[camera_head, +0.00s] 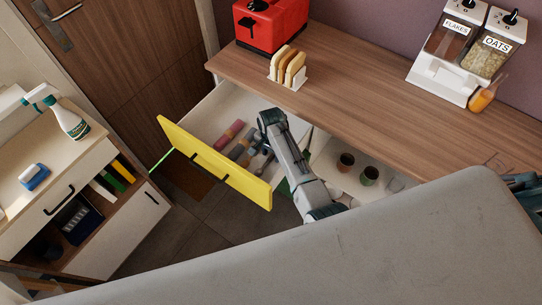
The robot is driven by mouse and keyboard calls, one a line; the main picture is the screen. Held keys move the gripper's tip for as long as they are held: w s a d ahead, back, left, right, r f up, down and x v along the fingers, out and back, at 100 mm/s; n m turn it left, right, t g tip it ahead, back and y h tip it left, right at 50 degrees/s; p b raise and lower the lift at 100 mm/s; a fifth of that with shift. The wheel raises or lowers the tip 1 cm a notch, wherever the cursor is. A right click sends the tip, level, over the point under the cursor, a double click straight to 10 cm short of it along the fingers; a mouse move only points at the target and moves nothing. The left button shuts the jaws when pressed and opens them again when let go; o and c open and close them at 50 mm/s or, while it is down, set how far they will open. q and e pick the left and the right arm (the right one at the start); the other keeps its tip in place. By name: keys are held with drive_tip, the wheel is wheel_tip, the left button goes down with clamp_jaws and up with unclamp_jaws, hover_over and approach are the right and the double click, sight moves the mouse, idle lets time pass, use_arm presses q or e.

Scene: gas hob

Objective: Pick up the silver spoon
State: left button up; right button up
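The drawer with the yellow front (213,165) is pulled open below the counter. Several utensils lie inside, among them a pinkish-red one (229,134) and greyish ones beside it. I cannot surely pick out the silver spoon among the grey shapes. My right arm reaches over the drawer, and its wrist bends down into the drawer's right part. My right gripper (262,152) is small and dark there, close to the grey utensils. Its fingers are too unclear to tell whether they are open or shut or touch anything. My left gripper is not in view.
The wooden counter (350,95) carries a red toaster (270,22), a toast rack (287,68) and cereal dispensers (466,50). Two cups (346,161) stand in an open space right of the drawer. A side cabinet (62,188) with a spray bottle (62,113) stands left.

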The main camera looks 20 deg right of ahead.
clamp_jaws()
drive_tip(key=shift+r, duration=0.1)
